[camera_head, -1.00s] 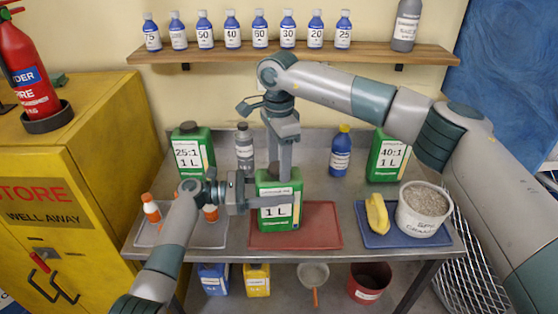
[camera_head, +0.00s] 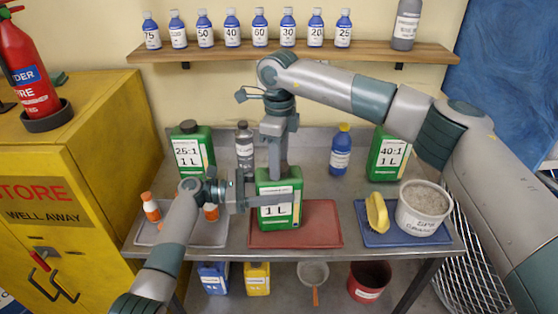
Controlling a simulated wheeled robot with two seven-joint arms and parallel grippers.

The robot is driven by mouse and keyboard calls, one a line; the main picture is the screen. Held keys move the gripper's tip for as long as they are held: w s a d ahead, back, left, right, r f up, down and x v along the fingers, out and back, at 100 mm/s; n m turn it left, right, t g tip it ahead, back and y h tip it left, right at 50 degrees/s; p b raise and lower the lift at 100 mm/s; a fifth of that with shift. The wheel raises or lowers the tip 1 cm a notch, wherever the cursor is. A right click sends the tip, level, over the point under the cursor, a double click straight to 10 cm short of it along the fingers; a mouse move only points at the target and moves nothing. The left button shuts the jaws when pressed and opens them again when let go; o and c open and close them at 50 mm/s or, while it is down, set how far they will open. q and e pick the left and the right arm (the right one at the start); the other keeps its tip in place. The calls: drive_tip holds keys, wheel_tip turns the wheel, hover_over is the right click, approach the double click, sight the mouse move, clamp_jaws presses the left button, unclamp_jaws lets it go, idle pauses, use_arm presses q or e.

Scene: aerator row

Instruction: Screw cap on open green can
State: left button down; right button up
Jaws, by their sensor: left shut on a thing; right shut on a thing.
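A green can (camera_head: 286,183) with a white label reading 1 L stands upright on the red tray (camera_head: 322,225) in the middle of the bench. My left gripper (camera_head: 270,202) reaches in from the left and is shut on the can's body, a finger lying across its label. My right gripper (camera_head: 276,168) points straight down over the can's top and is shut at its neck. The cap there is hidden by the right gripper's fingers, so how it sits on the neck cannot be seen.
Two more green cans stand behind, left (camera_head: 188,150) and right (camera_head: 388,156). A grey bottle (camera_head: 244,150) and a blue bottle (camera_head: 340,151) stand between them. A blue tray (camera_head: 380,238) holds a yellow item (camera_head: 377,212) and a white tub (camera_head: 423,208). Small orange-capped bottles stand on the left tray.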

drive_tip(key=o, duration=1.2)
drive_tip(key=shift+o, duration=0.2)
wheel_tip(320, 180, up, 12)
use_arm(q)
drive_tip(key=c, duration=0.5)
unclamp_jaws()
